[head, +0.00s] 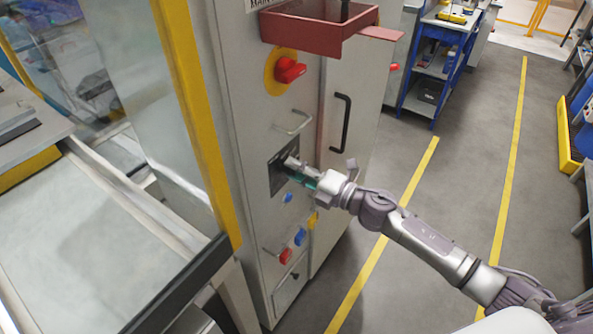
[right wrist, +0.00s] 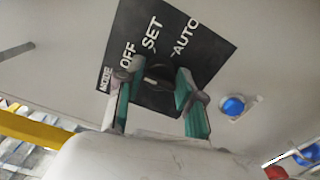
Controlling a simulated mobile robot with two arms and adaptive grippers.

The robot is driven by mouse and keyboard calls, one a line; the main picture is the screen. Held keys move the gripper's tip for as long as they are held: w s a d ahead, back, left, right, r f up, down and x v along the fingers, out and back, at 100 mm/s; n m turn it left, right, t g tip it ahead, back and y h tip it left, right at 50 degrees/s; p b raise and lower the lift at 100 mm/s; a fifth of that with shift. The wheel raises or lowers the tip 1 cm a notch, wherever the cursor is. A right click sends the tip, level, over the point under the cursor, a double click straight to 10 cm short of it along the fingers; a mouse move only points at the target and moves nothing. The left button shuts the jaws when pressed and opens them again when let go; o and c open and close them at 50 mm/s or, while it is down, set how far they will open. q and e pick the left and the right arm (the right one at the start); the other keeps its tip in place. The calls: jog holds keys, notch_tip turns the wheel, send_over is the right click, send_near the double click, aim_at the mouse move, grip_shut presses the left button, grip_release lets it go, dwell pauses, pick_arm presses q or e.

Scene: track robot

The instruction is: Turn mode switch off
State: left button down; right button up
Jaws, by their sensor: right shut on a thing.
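The mode switch plate (head: 276,178) is a black square on the front of the grey cabinet. In the right wrist view the plate (right wrist: 185,28) carries the white words MODE, OFF, SET and AUTO. The dark switch knob (right wrist: 158,74) sits between the green-lined fingers of my right gripper (right wrist: 157,88), which is shut on it. In the head view my right gripper (head: 297,168) is at the plate and hides the knob. I cannot tell which word the knob points to. My left gripper is not in view.
A metal handle (head: 293,123) and a black door handle (head: 341,122) stick out nearby. A blue button (right wrist: 233,106) lies beside the plate.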

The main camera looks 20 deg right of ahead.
jog(key=o, duration=1.1)
jog(key=shift+s+d, duration=0.1)
jog(key=v, duration=1.1)
jog(key=shift+s+d, duration=0.25)
jog(key=shift+s, duration=0.05)
